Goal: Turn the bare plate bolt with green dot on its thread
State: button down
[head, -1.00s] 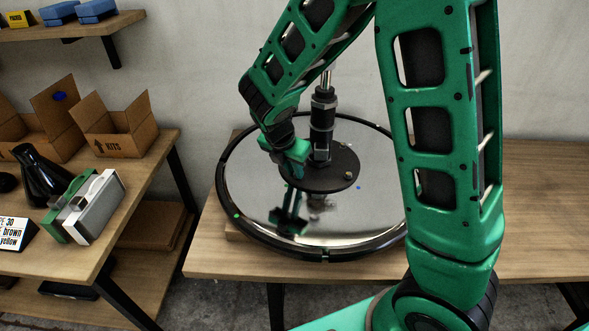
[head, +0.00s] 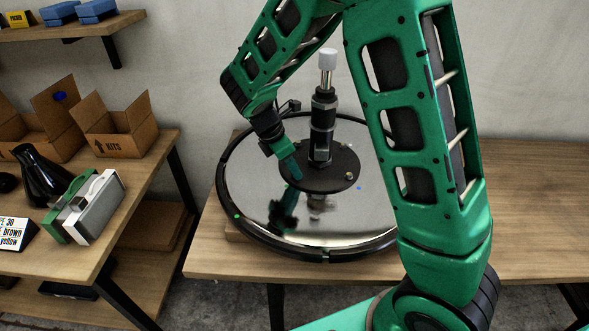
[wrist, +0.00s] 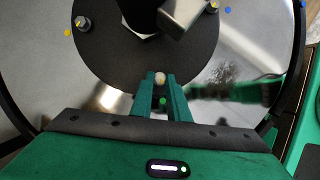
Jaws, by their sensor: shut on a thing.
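The round black plate (head: 325,181) sits at the middle of the large mirror-like disc (head: 265,190). My gripper (head: 294,170) is at the plate's left edge. In the wrist view my gripper (wrist: 160,84) is shut on a small pale-headed bolt (wrist: 160,77) at the plate's rim. A green dot (wrist: 162,100) shows between the fingers, just outside the plate beside this bolt. The fingers hide most of the bolt, so its thread cannot be seen. Another bolt (wrist: 82,23) has a yellow dot (wrist: 68,32) by it, and a third (wrist: 212,7) has a blue dot (wrist: 228,9).
A black upright column (head: 322,125) with a white cap (head: 327,58) rises from the plate's centre, close to my gripper. A black ring (head: 325,256) edges the disc on the wooden table (head: 520,200). A side table at left holds boxes (head: 115,130) and a black flask (head: 40,175).

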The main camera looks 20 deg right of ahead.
jog(key=m+g, duration=0.1)
jog(key=m, duration=0.2)
jog(key=shift+w+m+g, duration=0.1)
jog(key=shift+m+g, duration=0.2)
jog(key=shift+m, duration=0.1)
jog(key=m, duration=0.1)
jog(key=m+g, duration=0.1)
jog(key=m, duration=0.1)
jog(key=shift+w+m+y, duration=0.2)
jog(key=shift+m+y, duration=0.1)
jog(key=m, duration=0.1)
jog(key=m+g+y, duration=0.1)
jog(key=m, duration=0.1)
jog(key=shift+w+d+m, duration=0.15)
jog(key=shift+m, duration=0.15)
jog(key=shift+w+d+m+g+y, duration=0.1)
jog(key=shift+m+g+y, duration=0.2)
jog(key=shift+m, duration=0.65)
jog(key=shift+d+m+g+y, duration=0.15)
jog(key=shift+m+y, duration=0.25)
jog(key=shift+m, duration=0.55)
jog(key=shift+a, duration=0.1)
jog(key=c, duration=1.7)
grip_release()
jog(key=shift+r, duration=0.1)
